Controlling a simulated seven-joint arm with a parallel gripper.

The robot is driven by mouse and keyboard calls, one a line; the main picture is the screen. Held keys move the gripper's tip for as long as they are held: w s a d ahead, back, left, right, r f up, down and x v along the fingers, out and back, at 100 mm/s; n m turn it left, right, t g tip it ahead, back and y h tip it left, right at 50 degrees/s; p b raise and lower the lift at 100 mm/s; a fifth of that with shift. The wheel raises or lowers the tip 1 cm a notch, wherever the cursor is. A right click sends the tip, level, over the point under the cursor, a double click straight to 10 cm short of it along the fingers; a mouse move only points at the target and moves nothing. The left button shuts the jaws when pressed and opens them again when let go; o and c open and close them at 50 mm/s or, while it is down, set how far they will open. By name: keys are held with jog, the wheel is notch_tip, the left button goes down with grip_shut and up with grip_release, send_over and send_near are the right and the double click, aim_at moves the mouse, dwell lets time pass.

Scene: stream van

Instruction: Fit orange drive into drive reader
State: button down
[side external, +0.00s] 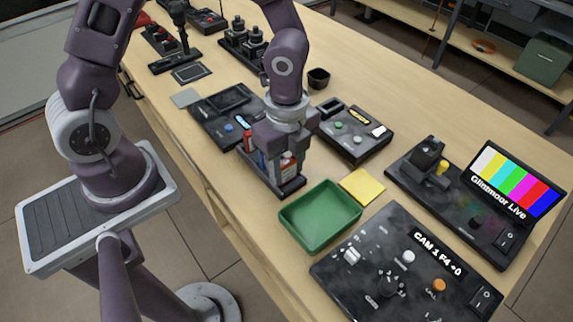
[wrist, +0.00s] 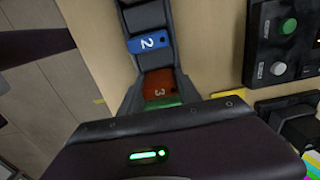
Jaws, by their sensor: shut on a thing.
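My gripper (side external: 281,142) points down over the black drive rack (side external: 291,189) and is shut on the orange drive (side external: 289,165). In the wrist view the orange drive (wrist: 161,86), marked 3, sits between the fingers at the near end of the rack (wrist: 150,22). I cannot tell whether it is still seated or slightly lifted. A blue drive (wrist: 148,43), marked 2, stands in the slot beyond it. A red drive (side external: 247,141) is farther along the rack. The drive reader appears to be the black box (side external: 356,146) with a slot, to the right of my gripper.
A green tray (side external: 320,232) and a yellow pad (side external: 362,187) lie near the rack. A camera control panel (side external: 350,282) and a colour-bar screen (side external: 511,185) stand at the right. A dark cup (side external: 318,78) stands behind the reader. Bare table lies beyond it.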

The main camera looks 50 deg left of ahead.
jog(key=shift+f, duration=0.2)
jog(key=c, duration=0.9)
grip_release()
jog(key=shift+o, duration=0.2)
